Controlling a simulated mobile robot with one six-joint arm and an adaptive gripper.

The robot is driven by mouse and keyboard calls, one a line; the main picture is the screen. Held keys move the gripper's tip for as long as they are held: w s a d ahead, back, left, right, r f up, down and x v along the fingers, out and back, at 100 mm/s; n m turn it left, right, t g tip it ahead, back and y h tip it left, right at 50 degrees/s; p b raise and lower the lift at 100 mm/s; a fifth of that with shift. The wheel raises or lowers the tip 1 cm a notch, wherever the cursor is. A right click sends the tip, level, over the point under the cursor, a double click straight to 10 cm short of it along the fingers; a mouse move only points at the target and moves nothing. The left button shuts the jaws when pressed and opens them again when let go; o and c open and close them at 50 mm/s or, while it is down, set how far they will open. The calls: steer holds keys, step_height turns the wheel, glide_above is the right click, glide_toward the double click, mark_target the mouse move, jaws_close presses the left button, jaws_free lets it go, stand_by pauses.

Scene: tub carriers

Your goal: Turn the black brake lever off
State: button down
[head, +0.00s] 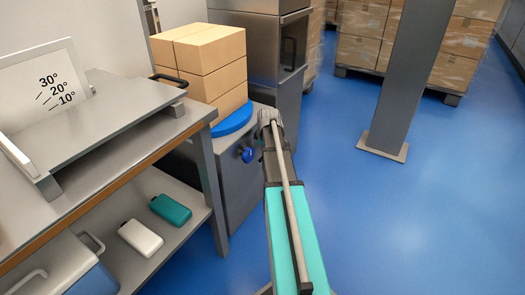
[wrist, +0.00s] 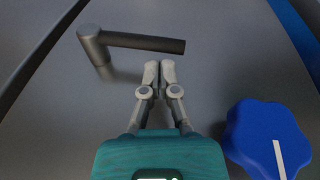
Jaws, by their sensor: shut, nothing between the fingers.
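The black brake lever (wrist: 140,42) is in the upper part of the wrist view, on a dark grey panel (wrist: 225,75). Its round hub is at the left and its bar points right, roughly level in the picture. In the head view my gripper (head: 268,118) is at the front of the grey cabinet (head: 233,185). I cannot make out the lever there; my arm likely hides it.
A blue lobed knob (wrist: 265,140) with a white mark is right of my gripper in the wrist view; it also shows in the head view (head: 248,155). Cartons (head: 205,60) sit on a blue disc (head: 233,121) atop the cabinet. A workbench (head: 105,125) stands left.

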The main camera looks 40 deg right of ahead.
steer(key=p+v, duration=0.7)
steer(key=v, duration=0.1)
steer(key=shift+a, duration=0.4)
steer(key=shift+s, duration=0.15)
stand_by(0.5)
